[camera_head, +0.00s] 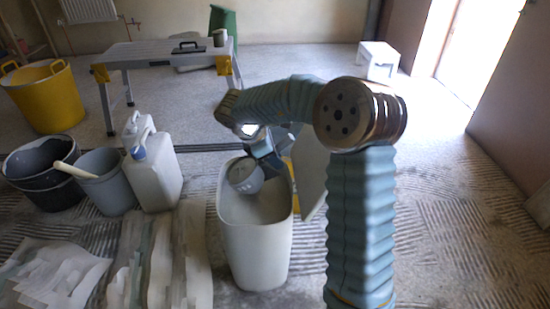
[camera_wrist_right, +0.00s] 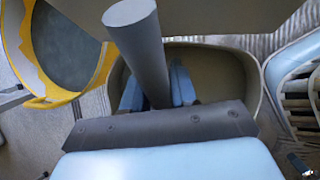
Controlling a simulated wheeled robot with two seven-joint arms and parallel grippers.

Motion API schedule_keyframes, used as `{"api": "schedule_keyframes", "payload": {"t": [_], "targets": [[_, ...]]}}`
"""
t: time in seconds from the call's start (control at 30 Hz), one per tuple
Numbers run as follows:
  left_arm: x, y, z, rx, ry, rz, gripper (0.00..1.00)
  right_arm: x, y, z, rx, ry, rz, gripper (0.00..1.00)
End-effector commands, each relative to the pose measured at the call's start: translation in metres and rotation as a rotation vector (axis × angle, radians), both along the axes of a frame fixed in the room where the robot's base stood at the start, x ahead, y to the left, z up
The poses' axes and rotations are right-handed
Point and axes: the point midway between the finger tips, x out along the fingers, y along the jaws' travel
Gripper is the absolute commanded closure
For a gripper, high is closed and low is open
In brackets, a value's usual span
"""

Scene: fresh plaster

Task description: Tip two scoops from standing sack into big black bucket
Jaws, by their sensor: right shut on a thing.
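A tall pale open-topped holder, which looks like the standing sack (camera_head: 255,255), stands upright at the centre with pale grey material inside. My right gripper (camera_head: 262,150) is over its opening, shut on the handle of a grey scoop (camera_head: 244,178). The scoop's cup is at the mouth, above or touching the material; I cannot tell which. In the right wrist view the blue fingers (camera_wrist_right: 158,88) close around the thick grey handle (camera_wrist_right: 135,30), with the sack's rim (camera_wrist_right: 252,75) behind. The big black bucket (camera_head: 22,186) stands at the far left. My left gripper is not in view.
A grey bucket (camera_head: 112,190) with a pale handle across it and a white jerrycan (camera_head: 155,182) stand between black bucket and sack. A yellow tub (camera_head: 45,100), a workbench (camera_head: 165,55) and a white stool (camera_head: 378,58) are farther back. Papery sheets (camera_head: 165,265) lie in front left.

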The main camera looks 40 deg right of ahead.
Motion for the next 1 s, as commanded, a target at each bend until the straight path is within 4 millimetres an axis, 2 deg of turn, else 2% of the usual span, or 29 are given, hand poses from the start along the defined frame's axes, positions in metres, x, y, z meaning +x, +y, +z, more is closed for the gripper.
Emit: {"api": "schedule_keyframes", "payload": {"t": [0.03, 0.8, 1.0], "targets": [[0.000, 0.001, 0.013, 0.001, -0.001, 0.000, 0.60, 0.000, 0.000, 0.014, 0.000, -0.002, 0.000, 1.00], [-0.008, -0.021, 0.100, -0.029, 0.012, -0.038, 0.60, 0.000, 0.000, 0.115, -0.001, -0.002, 0.000, 1.00], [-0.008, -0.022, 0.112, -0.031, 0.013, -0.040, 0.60, 0.000, 0.000, 0.129, -0.001, -0.001, -0.001, 1.00]]}}
